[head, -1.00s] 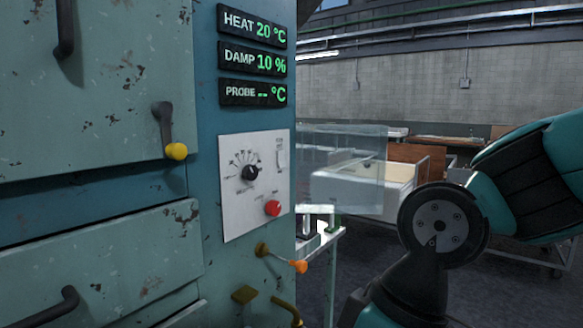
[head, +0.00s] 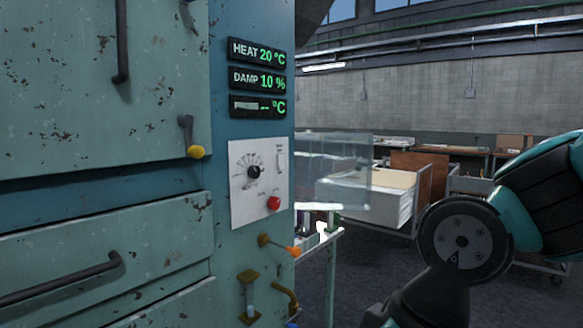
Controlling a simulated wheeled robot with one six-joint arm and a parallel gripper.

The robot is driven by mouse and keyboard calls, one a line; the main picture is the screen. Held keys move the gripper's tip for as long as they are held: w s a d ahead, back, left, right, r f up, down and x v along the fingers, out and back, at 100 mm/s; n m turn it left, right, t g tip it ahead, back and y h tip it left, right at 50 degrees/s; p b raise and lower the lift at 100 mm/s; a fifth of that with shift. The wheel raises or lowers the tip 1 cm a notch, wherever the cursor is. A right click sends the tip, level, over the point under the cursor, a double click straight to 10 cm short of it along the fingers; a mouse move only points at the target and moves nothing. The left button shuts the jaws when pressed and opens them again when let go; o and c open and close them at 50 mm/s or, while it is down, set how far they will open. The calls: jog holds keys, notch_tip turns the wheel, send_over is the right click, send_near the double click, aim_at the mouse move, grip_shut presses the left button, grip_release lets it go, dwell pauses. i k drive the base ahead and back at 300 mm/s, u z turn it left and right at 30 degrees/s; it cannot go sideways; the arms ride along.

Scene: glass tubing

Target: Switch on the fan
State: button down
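A white control panel (head: 243,203) is on the blue-green cabinet front, left of centre in the head view. It carries a black rotary knob (head: 254,172) with a scale around it, a red button (head: 274,203) below, and a pale rocker switch (head: 281,162) at upper right. The lettering is too small to read, so I cannot tell which control is the fan's. My gripper is out of view; only links of my arm show at the lower right, apart from the panel.
Displays above read HEAT 20 °C (head: 258,53), DAMP 10 % and a dashed °C line. A yellow-knobbed lever (head: 195,151) and an orange-tipped lever (head: 293,251) stick out from the cabinet. A clear pane (head: 335,170) juts right of it. A white cart (head: 368,200) stands behind.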

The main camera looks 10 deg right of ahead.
aim_at(281, 165)
jog(key=z, duration=0.25)
jog(key=i, duration=1.1)
jog(key=u, duration=0.25)
